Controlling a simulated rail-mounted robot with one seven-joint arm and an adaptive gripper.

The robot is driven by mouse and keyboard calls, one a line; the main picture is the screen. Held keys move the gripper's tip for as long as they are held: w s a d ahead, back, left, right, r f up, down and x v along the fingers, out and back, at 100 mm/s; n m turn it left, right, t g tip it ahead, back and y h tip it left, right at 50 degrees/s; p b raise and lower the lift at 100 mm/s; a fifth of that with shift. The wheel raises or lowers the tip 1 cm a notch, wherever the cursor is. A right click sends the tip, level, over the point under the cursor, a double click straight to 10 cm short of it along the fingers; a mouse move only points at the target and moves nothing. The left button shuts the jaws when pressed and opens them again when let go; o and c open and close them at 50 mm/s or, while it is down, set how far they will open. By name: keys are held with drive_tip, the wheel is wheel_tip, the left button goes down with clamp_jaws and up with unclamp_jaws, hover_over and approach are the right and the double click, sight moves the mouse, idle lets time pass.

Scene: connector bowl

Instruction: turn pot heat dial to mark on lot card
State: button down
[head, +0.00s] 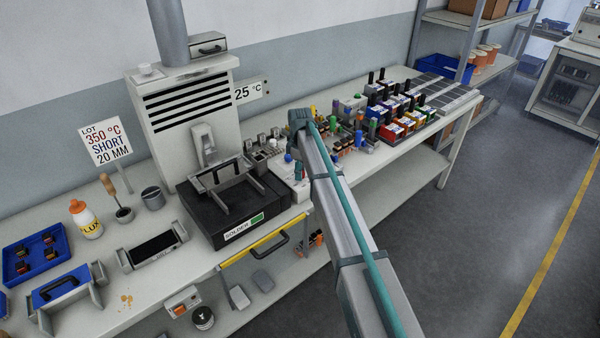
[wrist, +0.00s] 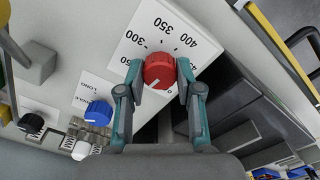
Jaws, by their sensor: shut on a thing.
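The red heat dial (wrist: 158,70) sits on a white scale plate (wrist: 150,28) in the wrist view. My gripper (wrist: 160,74) is shut on it, one teal finger on each side. A short white line on the dial's face lies toward its lower left, away from the 350 printed at the top of the scale; 300 and 400 flank 350. In the head view the lot card (head: 107,142) reads 350 °C, SHORT, 20 MM. The black solder pot (head: 235,212) stands left of my gripper (head: 298,170). My arm largely hides the dial there.
A blue knob (wrist: 98,113), a black knob (wrist: 31,123) and a white knob (wrist: 81,150) lie left of the dial. A sign (head: 250,92) reads 25 °C. Crowded connector bins (head: 395,125) stand right of my arm. A yellow-edged drawer (head: 265,243) is below the pot.

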drive_tip(key=m+b, duration=0.1)
drive_tip(key=m, duration=0.6)
drive_tip(key=shift+b, duration=0.35)
drive_tip(key=m, duration=0.3)
drive_tip(key=shift+m+b, duration=0.3)
drive_tip(key=shift+b, duration=0.05)
drive_tip(key=m, duration=0.3)
drive_tip(key=shift+m, duration=0.3)
drive_tip(key=m, duration=0.3)
drive_tip(key=shift+m+b, duration=0.3)
drive_tip(key=shift+b, duration=0.1)
drive_tip(key=m, duration=0.3)
drive_tip(key=shift+m, duration=0.4)
drive_tip(key=m, duration=0.6)
drive_tip(key=shift+d+b, duration=0.1)
drive_tip(key=shift+b, duration=0.25)
drive_tip(key=shift+m, duration=0.3)
drive_tip(key=c, duration=0.8)
unclamp_jaws()
